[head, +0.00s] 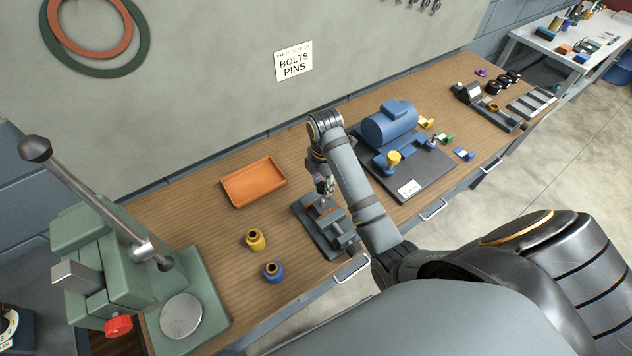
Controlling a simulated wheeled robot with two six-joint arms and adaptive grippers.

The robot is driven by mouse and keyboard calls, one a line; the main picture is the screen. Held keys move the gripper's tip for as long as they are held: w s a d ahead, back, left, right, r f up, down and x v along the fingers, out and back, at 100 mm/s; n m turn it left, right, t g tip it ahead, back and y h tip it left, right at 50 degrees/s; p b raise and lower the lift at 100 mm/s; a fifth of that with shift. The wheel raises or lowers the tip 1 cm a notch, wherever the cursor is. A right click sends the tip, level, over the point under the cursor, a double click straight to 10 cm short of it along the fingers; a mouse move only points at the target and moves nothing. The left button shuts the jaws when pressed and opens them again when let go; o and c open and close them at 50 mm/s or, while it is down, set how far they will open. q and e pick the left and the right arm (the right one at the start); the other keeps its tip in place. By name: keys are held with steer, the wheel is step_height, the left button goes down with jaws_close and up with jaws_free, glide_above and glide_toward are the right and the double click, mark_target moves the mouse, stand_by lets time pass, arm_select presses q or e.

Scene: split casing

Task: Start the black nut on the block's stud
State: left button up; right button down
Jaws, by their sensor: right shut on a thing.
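My right gripper (325,186) points down just above a dark grey vise (310,229) near the front of the bench. It is shut on a small dark thing, most likely the black nut, mostly hidden by the fingers. A block (324,208) with a brownish-orange strip sits in the vise, right under the fingertips. Its stud is too small and covered to make out, so I cannot tell whether the nut touches it. My left gripper is not in view.
An orange tray (254,182), a yellow bushing (255,240) and a blue bushing (273,271) stand left of the vise. A green press (192,262) is at the far left. A blue motor (390,124) on a dark plate is close to the right of my forearm.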

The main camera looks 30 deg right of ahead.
mark_target(323, 200)
steer(key=shift+s+d+f, duration=0.15)
steer(key=shift+f, duration=0.2)
step_height(323, 200, down, 3)
steer(key=shift+f, duration=0.8)
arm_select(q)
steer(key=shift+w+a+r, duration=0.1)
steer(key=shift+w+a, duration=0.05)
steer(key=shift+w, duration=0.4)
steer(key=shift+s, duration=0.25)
arm_select(e)
steer(key=shift+f, duration=0.55)
